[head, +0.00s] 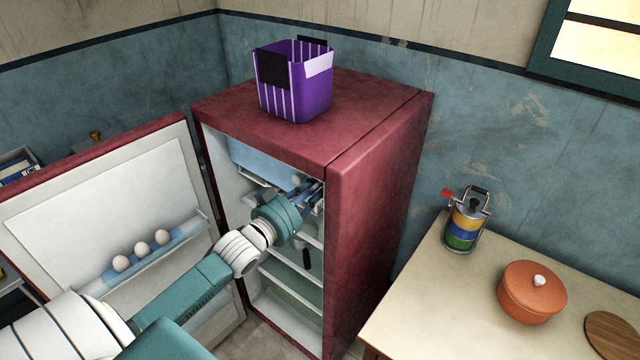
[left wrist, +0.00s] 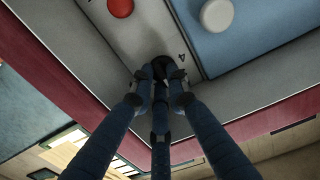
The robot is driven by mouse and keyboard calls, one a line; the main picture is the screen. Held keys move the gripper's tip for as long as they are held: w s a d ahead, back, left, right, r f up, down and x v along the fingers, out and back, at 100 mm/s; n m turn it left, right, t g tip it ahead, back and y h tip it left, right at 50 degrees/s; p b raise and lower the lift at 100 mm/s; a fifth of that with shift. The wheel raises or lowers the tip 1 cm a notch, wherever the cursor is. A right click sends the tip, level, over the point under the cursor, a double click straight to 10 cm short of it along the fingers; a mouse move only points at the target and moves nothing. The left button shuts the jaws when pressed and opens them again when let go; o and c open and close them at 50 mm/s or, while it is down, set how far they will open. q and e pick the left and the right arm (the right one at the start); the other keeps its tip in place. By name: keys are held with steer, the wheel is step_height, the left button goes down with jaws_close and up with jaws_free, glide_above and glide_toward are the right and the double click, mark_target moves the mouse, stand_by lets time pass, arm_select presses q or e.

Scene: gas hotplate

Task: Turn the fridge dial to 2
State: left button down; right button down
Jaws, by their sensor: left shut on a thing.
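The red fridge (head: 375,200) stands open in the head view, and my left arm reaches into its upper part. My left gripper (head: 316,190) is inside near the top, partly hidden by the fridge's side wall. In the left wrist view, my left gripper (left wrist: 160,80) is shut on the small dark dial (left wrist: 161,63) on a grey panel. The fingers cover most of the dial. A numeral that looks like 4 shows just right of the dial; other numerals and the dial's pointer cannot be made out. My right gripper is not in view.
A red round button (left wrist: 120,7) and a white round knob (left wrist: 216,15) are near the dial. The open fridge door (head: 110,220) holds several eggs on the left. A purple basket (head: 310,90) stands on the fridge. A table (head: 425,300) with an orange pot (head: 530,295) is at right.

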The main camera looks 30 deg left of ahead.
arm_select(q)
steer(key=c, duration=1.7)
jaws_free()
steer(key=s, duration=0.8)
steer(key=s+a, duration=0.1)
steer(key=s, duration=0.3)
